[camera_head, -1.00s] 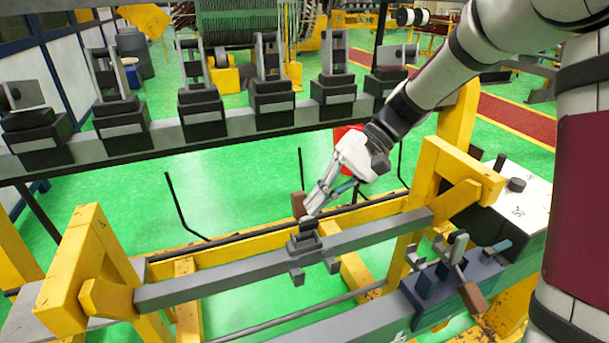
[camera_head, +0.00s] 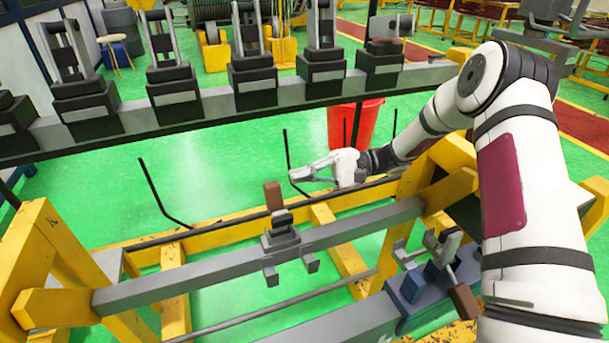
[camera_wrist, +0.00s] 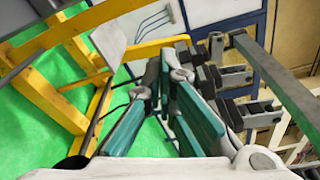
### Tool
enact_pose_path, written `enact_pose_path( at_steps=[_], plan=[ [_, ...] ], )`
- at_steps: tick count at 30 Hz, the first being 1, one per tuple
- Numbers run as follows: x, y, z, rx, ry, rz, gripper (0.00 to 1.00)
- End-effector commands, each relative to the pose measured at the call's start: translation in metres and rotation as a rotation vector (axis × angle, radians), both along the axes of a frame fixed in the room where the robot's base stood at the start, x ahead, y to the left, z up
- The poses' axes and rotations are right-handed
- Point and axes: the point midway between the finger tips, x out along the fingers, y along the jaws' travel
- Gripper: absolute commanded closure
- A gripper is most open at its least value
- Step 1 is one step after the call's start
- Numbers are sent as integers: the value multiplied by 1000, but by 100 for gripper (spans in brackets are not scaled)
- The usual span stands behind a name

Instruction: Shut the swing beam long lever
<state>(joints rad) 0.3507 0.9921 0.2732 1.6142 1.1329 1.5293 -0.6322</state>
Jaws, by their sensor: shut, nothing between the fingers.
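A grey beam (camera_head: 180,277) spans the yellow frame from lower left to right. A small clamp (camera_head: 281,240) sits on its middle, and a lever with a brown handle (camera_head: 273,195) stands roughly upright above it. Another clamp with a brown-ended lever (camera_head: 463,300) sits on a blue block at the right; I cannot tell by name which lever is meant. My gripper (camera_head: 294,178) is shut and empty, beyond the beam and to the right of the upright handle, apart from it in the picture. Its teal-padded fingers show close together in the wrist view (camera_wrist: 165,62); no lever shows between them.
A dark rail (camera_head: 205,105) with several black clamp blocks crosses behind. Thin black bent rods (camera_head: 160,195) rise near my gripper. A red bin (camera_head: 358,124) stands behind my forearm. Green floor (camera_head: 205,180) is open between the rail and the frame.

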Motion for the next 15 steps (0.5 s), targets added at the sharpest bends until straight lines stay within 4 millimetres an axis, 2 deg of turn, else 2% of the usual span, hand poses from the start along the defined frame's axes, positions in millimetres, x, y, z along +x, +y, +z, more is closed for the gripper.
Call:
enact_pose_path(
  at_steps=[3,11,15],
  plan=[
    [-6,25,0,0,2,4,100],
    [-13,74,-3,-1,3,4,100],
    [-30,61,6,-2,2,-1,100]
  ],
)
